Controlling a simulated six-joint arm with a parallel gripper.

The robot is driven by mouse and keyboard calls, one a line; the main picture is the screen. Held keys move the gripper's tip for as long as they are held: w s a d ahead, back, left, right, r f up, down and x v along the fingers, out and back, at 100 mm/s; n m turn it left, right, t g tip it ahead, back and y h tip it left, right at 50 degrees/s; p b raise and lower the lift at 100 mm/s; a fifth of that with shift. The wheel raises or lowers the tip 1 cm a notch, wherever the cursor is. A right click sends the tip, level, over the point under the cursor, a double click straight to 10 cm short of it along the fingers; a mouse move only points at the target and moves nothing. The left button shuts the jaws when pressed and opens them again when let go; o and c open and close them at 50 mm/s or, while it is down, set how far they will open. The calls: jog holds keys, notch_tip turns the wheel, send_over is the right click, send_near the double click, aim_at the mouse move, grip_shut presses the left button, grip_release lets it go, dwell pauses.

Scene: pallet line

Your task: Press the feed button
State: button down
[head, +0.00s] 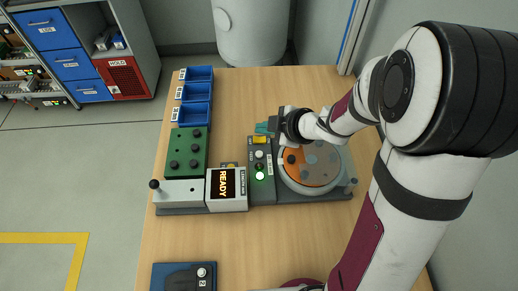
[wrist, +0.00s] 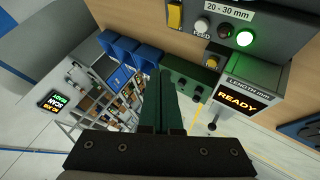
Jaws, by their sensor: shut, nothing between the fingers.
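The feed button (wrist: 202,25) is a pale round button with a FEED label beside it in the wrist view. It sits on a grey control panel (wrist: 270,45), in a row with a dark button (wrist: 225,30) and a lit green one (wrist: 244,38). In the head view the pale button (head: 259,155) is on the narrow panel left of the round disc. My gripper (head: 262,128) is over the far end of that panel, apart from the button. Its green fingers (wrist: 163,82) are closed together and empty.
A display (head: 226,188) reads READY, left of the panel. A green block with dark knobs (head: 188,151) and blue bins (head: 196,92) stand further left. The round orange-and-grey disc (head: 312,166) is right of the panel. The near table (head: 258,240) has bare wood.

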notch_tip(320, 180, down, 8)
jog(key=shift+f, duration=0.1)
dwell(0.4)
jog(key=shift+f, duration=0.1)
dwell(1.8)
jog(key=shift+f, duration=0.3)
jog(key=shift+f, duration=0.45)
dwell(0.7)
jog(key=shift+r, duration=3.4)
